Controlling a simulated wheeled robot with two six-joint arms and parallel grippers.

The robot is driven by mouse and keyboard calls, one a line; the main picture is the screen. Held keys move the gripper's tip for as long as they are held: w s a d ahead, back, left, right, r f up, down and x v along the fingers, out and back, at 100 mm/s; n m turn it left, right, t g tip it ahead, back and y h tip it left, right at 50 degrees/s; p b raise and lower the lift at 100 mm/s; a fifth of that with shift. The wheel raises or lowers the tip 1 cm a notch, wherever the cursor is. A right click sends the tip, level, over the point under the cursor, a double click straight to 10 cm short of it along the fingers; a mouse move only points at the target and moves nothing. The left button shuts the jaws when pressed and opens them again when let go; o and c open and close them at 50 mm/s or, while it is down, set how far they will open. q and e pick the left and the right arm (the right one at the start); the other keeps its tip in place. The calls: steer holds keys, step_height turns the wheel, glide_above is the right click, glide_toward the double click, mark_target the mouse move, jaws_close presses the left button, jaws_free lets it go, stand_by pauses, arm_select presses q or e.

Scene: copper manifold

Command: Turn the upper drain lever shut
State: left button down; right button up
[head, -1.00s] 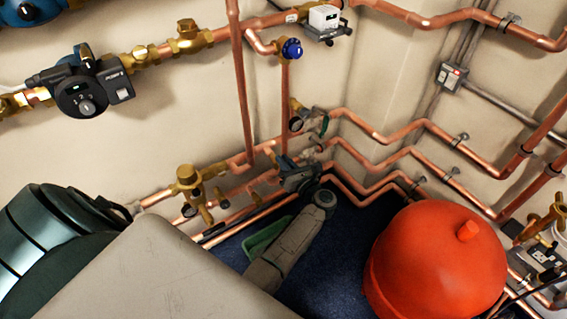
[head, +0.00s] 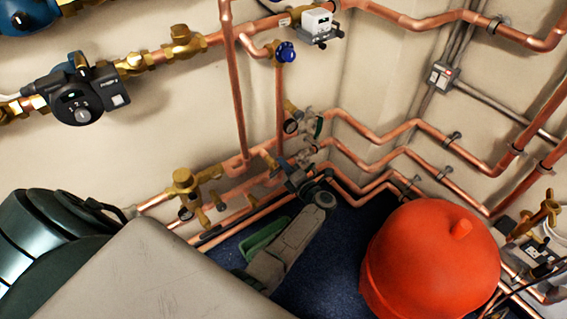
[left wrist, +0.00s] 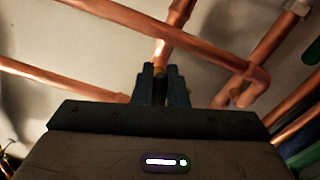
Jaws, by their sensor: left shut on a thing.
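My left gripper (head: 286,163) is low by the wall, among the copper pipes and brass fittings. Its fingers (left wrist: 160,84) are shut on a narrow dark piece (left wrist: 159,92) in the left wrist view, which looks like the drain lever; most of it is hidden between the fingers. A copper-coloured stub rises behind it. In the head view a brass fitting (head: 268,158) is just left of the fingertips. Another brass fitting with a dark round end (head: 290,126) is above the gripper, with a green handle (head: 318,127) to its right. My right gripper is not in view.
Copper pipes (head: 370,138) run along the wall and around the corner. A red tank (head: 430,265) stands on the blue floor right of my left arm. A brass valve (head: 184,184) is at the left, and a black pump (head: 80,95) is higher up.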

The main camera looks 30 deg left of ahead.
arm_select(q)
steer(key=m, duration=0.2)
steer(key=shift+f+m+p, duration=0.3)
steer(key=shift+m, duration=0.1)
steer(key=shift+f+m, duration=0.1)
steer(key=shift+m, duration=0.6)
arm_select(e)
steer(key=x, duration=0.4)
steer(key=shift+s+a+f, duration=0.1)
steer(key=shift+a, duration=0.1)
arm_select(q)
steer(key=shift+f, duration=0.1)
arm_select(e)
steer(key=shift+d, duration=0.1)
arm_select(q)
steer(key=c, duration=1.5)
jaws_free()
steer(key=shift+o, duration=0.2)
